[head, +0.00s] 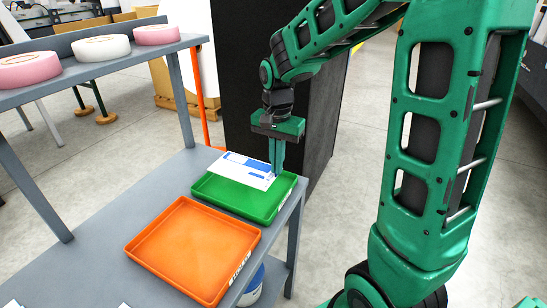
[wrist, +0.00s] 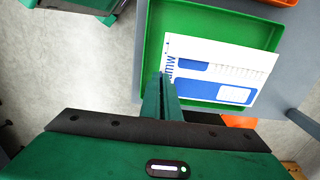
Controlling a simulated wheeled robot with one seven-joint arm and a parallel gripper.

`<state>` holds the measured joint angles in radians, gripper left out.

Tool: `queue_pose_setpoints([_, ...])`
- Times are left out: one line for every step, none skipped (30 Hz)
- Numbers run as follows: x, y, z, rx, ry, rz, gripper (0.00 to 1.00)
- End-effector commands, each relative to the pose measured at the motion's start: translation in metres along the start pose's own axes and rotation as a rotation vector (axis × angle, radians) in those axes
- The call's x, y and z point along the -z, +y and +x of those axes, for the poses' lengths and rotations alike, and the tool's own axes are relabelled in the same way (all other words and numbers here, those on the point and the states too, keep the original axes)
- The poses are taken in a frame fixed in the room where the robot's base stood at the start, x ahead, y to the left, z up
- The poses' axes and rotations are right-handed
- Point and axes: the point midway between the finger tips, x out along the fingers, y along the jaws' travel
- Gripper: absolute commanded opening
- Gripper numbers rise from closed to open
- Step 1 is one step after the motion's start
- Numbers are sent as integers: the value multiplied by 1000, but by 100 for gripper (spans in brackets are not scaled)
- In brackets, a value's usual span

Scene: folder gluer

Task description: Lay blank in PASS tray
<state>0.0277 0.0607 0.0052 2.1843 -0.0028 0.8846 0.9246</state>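The blank (head: 243,169) is a flat white sheet with blue print, also in the wrist view (wrist: 213,72). My gripper (head: 275,174) points down at its right end in the head view. In the wrist view the fingers (wrist: 161,80) are close together on the blank's edge, so they look shut on it. The blank is over the green tray (head: 238,207), overhanging its back rim. Whether it touches the tray is hard to tell. The green tray fills the upper wrist view (wrist: 154,40). Its label is too small to read.
An empty orange tray (head: 192,250) sits beside the green one on the grey table (head: 95,225). A raised shelf (head: 105,62) with pink and white rolls stands at the left. A black panel (head: 265,85) stands behind the table.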

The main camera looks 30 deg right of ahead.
Motion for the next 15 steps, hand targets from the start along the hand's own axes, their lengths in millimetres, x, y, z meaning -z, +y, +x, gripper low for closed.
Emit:
queue_pose_setpoints([0, 0, 4, -1, -1, 0, 0])
queue_pose_setpoints([0, 0, 7, -1, -1, 0, 0])
queue_pose_setpoints([0, 0, 10, -1, -1, 0, 0])
queue_pose_setpoints([0, 0, 12, -1, -1, 0, 0])
queue_pose_setpoints([0, 0, 14, -1, 0, 0, 0])
queue_pose_setpoints([0, 0, 17, 0, 0, 0, 0])
queue_pose_setpoints([0, 0, 19, 0, 0, 0, 0])
queue_pose_setpoints([0, 0, 22, -1, -1, 0, 0])
queue_pose_setpoints([0, 0, 25, -2, -1, 0, 0])
queue_pose_setpoints([0, 0, 27, -1, -1, 0, 0])
queue_pose_setpoints([0, 0, 30, -1, -1, 0, 0])
queue_pose_setpoints([0, 0, 32, -1, -1, 0, 0])
queue_pose_setpoints([0, 0, 35, -1, -1, 0, 0])
queue_pose_setpoints([0, 0, 37, -1, -1, 0, 0])
queue_pose_setpoints([0, 0, 40, 0, 0, 0, 0])
